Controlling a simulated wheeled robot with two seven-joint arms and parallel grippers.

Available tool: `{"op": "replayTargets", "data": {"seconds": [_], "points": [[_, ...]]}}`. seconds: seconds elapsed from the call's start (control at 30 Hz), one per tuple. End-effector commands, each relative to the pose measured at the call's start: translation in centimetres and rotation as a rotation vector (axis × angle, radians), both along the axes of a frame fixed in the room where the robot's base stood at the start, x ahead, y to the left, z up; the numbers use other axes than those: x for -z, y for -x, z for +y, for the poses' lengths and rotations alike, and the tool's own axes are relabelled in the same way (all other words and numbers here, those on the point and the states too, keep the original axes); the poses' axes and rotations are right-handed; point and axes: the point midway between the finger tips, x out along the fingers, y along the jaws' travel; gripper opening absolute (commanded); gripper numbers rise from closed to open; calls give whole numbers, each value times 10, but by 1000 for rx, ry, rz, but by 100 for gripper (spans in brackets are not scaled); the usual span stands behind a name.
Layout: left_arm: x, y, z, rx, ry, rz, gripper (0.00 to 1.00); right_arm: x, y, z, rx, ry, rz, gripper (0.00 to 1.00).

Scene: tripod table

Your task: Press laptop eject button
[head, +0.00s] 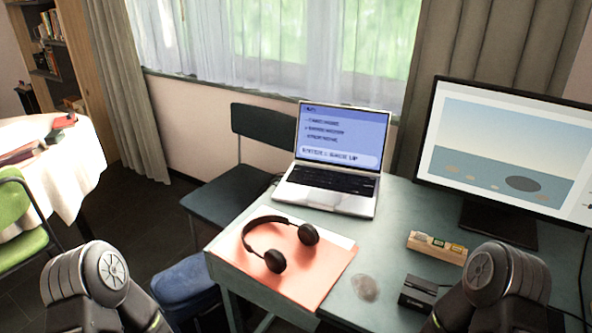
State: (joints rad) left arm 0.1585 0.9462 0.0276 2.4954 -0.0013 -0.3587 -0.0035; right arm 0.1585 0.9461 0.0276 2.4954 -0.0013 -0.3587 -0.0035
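An open silver laptop (325,198) stands at the back left of the green-grey table (400,225). Its screen (343,138) is lit, with a light blue page and dark text lines. Its black keyboard faces the front. I cannot make out an eject button at this size. Parts of my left arm show at the bottom left and parts of my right arm at the bottom right, both well in front of the laptop. Neither gripper's fingers show in the head view.
Black headphones (277,240) lie on an orange folder (300,270) in front of the laptop. A large monitor (500,150) stands right. A wooden block (437,247), a grey stone (365,287) and a dark box (418,293) lie front right. A dark chair (240,185) stands left.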

Motion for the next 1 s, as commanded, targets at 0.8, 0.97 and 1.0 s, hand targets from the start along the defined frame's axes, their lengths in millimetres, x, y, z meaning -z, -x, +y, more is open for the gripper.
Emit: {"op": "replayTargets", "data": {"seconds": [0.8, 0.97, 1.0], "points": [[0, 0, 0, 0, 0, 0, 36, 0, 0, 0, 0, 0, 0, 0], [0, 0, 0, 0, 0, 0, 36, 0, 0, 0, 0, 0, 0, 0], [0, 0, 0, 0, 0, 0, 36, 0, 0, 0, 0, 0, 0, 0]]}}
